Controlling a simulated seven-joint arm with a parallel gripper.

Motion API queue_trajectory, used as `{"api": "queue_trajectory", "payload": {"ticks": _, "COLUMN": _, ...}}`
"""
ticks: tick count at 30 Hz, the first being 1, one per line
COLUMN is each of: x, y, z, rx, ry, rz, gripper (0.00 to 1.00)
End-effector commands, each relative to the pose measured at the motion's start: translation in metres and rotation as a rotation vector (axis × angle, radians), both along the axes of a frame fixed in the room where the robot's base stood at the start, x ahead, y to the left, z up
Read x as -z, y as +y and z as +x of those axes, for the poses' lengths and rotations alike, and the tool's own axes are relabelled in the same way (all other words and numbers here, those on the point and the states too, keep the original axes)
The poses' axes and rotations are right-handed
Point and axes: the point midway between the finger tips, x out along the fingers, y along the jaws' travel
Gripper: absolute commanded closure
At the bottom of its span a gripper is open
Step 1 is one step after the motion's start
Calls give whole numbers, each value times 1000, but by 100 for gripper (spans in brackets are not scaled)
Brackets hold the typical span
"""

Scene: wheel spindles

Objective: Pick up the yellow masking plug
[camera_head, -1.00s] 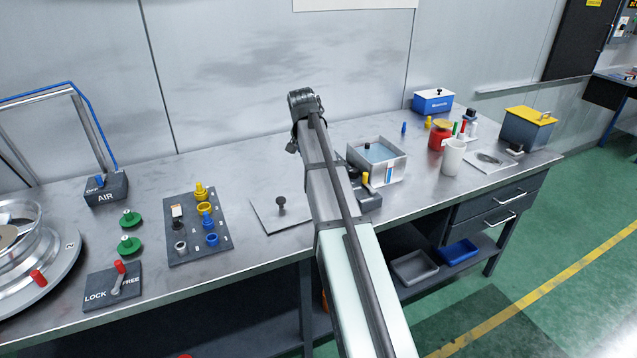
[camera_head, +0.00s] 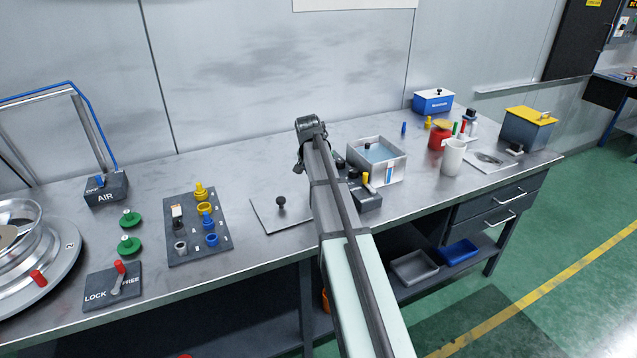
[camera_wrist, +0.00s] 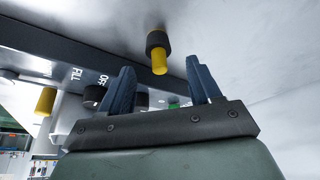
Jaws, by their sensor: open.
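In the wrist view a yellow plug (camera_wrist: 159,62) with a black collar stands out from the pale grey surface, which appears upside down there. It lies between and beyond the fingertips of my gripper (camera_wrist: 160,64). The two dark blue fingers are apart, with no visible contact on the plug. The head view does not clearly show this plug or my fingers; my arm blocks that area. Other yellow parts show in the head view: a plug (camera_head: 201,191) and a ring (camera_head: 204,206) on the rack at left, and a small piece (camera_head: 428,122) at back right.
A dark control block (camera_head: 367,196) with a yellow post is beside my arm; its lettered panel (camera_wrist: 75,62) and yellow post (camera_wrist: 45,101) show in the wrist view. A water-filled metal tank (camera_head: 378,180) stands behind it.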

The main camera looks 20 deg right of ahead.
Motion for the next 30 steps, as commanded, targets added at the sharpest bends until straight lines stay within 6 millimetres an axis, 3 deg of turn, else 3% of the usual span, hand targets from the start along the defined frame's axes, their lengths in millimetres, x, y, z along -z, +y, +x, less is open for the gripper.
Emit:
{"api": "queue_trajectory", "payload": {"ticks": 9, "x": 36, "y": -10, "z": 10, "rx": 1, "ry": 1, "rz": 0, "gripper": 37}}
{"api": "queue_trajectory", "payload": {"ticks": 17, "x": 39, "y": -11, "z": 11, "rx": 0, "ry": 0, "rz": 0, "gripper": 37}}
{"api": "queue_trajectory", "payload": {"ticks": 30, "x": 39, "y": -10, "z": 11, "rx": 0, "ry": 0, "rz": 0, "gripper": 77}}
